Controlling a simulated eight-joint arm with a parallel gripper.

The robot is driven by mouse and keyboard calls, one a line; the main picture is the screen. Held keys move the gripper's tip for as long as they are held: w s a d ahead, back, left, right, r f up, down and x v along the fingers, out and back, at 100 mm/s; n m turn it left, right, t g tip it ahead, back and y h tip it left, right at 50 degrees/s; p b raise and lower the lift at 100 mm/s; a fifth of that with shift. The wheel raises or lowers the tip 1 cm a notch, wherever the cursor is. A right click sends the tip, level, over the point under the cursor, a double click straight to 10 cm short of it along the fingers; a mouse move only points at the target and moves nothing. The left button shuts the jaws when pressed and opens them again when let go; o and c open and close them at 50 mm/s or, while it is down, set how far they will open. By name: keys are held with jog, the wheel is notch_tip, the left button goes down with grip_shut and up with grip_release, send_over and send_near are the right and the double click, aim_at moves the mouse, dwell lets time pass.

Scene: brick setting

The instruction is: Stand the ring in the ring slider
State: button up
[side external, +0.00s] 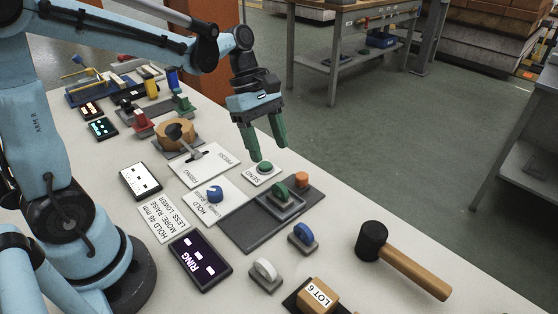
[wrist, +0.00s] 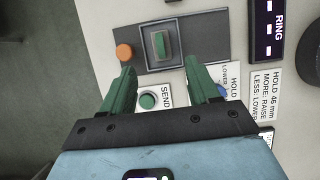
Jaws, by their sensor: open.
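My gripper (side external: 267,151) has green fingers. It is open and empty, above the SEND button (side external: 264,167), which shows between its fingers in the wrist view (wrist: 148,101). A dark grey plate (side external: 238,226) carries a square grey holder (side external: 292,207) with an upright green piece (side external: 281,191) in it; the piece also shows in the wrist view (wrist: 160,44). An orange knob (side external: 302,179) is at the plate's end. A dark display (side external: 200,262) reads RING. I cannot tell for certain which piece is the ring or which part is the ring slider.
A blue piece (side external: 304,233) and a white piece (side external: 265,268) stand on small grey bases. A mallet (side external: 415,272) lies at right, near a LOT 6 block (side external: 317,295). A blue knob (side external: 215,194) and a wooden part (side external: 175,131) stand left of the plate.

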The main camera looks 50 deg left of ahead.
jog(key=s+a+r+m+t+y, duration=0.1)
jog(key=s+m+t+y, duration=0.3)
jog(key=m, duration=1.4)
jog(key=s+a+t, duration=0.1)
jog(key=s+t, duration=0.1)
jog(key=t, duration=0.1)
jog(key=shift+s+r, duration=0.25)
